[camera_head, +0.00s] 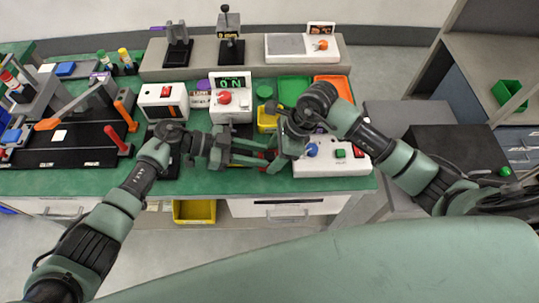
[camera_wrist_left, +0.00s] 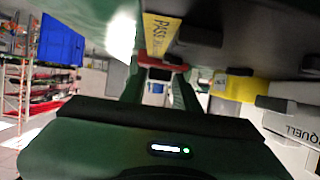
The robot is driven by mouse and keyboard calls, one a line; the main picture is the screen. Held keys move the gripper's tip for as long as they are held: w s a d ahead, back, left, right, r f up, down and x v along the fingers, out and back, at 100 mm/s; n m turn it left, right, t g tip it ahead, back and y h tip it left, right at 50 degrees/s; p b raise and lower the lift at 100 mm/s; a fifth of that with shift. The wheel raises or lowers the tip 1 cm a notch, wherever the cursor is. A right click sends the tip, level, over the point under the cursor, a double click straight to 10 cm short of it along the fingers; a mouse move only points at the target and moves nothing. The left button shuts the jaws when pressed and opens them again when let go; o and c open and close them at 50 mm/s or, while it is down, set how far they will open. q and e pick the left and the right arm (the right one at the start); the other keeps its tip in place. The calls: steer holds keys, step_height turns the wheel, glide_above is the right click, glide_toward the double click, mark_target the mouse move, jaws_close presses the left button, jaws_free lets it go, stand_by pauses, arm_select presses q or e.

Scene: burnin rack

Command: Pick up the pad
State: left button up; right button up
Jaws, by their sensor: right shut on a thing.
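I cannot clearly make out a pad in either view. My left gripper (camera_head: 278,160) reaches right over the green bench, its two long fingers apart. In the left wrist view the fingers (camera_wrist_left: 158,85) stand open, with a small red and grey object (camera_wrist_left: 160,64) near or beyond their tips; contact cannot be told. My right gripper (camera_head: 284,150) comes in from the right, close to the left fingertips. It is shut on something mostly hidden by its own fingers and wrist.
A white box with a green display (camera_head: 231,100) stands behind the grippers. A white panel with blue, green and red controls (camera_head: 325,168) lies beside the right gripper. Green (camera_head: 294,86) and orange (camera_head: 336,84) trays sit behind. A yellow bin (camera_head: 194,210) is below the bench edge.

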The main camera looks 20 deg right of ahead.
arm_select(q)
jaws_close()
arm_select(e)
steer(key=o, duration=1.4)
arm_select(q)
step_height(320, 180, up, 10)
